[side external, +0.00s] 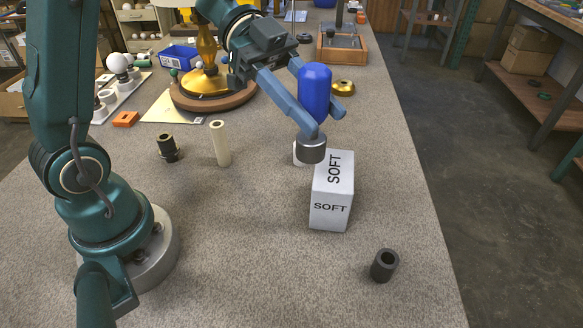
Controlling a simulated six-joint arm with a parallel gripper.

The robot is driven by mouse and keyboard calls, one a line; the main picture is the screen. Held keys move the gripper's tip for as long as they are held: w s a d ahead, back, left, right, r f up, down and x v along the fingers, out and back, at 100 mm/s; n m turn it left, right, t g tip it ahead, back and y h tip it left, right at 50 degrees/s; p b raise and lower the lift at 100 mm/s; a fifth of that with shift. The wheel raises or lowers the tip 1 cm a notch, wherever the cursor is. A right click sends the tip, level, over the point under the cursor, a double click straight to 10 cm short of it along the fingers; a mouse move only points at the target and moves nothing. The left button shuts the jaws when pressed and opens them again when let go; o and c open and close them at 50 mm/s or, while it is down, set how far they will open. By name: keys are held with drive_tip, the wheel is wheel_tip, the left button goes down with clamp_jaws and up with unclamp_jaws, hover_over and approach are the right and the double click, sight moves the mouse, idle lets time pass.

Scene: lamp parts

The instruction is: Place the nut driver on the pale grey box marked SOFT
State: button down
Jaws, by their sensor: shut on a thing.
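The nut driver (314,90) has a blue handle and a dark grey round end (311,149) pointing down. It is upright in my gripper (327,120), whose blue-grey fingers are shut on it from both sides. The pale grey box marked SOFT (331,215) stands on the bench, with the word on its top and front. The driver's lower end shows at the far left corner of the box top. From this one view I cannot tell whether it touches the box or is above or behind it.
A small white thing (299,153) is partly hidden behind the driver's end. A dark hollow cylinder (384,265) stands front right. A cream tube (219,144) and a black fitting (168,148) stand left. A lamp on a wooden base (212,95) is behind. The front middle bench is clear.

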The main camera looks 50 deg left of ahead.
drive_tip(key=w+a+r+n+t, duration=0.2)
drive_tip(key=a+r, duration=0.1)
drive_tip(key=a, duration=0.2)
drive_tip(key=w+a+r+n+t, duration=0.2)
drive_tip(key=a+r, duration=0.1)
drive_tip(key=a, duration=0.3)
drive_tip(key=y, duration=0.1)
hover_over(334, 168)
wheel_tip(334, 168, down, 8)
drive_tip(key=shift+f, duration=1.75)
drive_tip(key=shift+c, duration=2.1)
unclamp_jaws()
drive_tip(key=shift+f, duration=0.15)
